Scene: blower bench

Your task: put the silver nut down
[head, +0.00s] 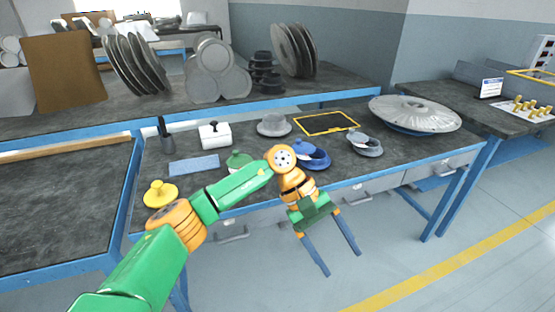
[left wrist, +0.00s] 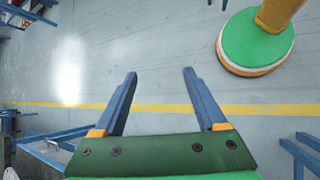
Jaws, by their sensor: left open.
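My left gripper (head: 341,262) hangs in front of the bench's front edge, over the floor, with its fingers pointing down. The gripper is open and empty. I cannot make out a silver nut in either view. My left arm hides part of the bench top. My right gripper is in neither view.
On the bench (head: 225,180) stand a yellow knobbed part (head: 160,193), a green part (head: 238,160), a blue part (head: 316,160), grey parts (head: 273,126), a white box (head: 215,134) and a large silver disc (head: 415,112). A yellow-edged black mat (head: 327,123) lies bare.

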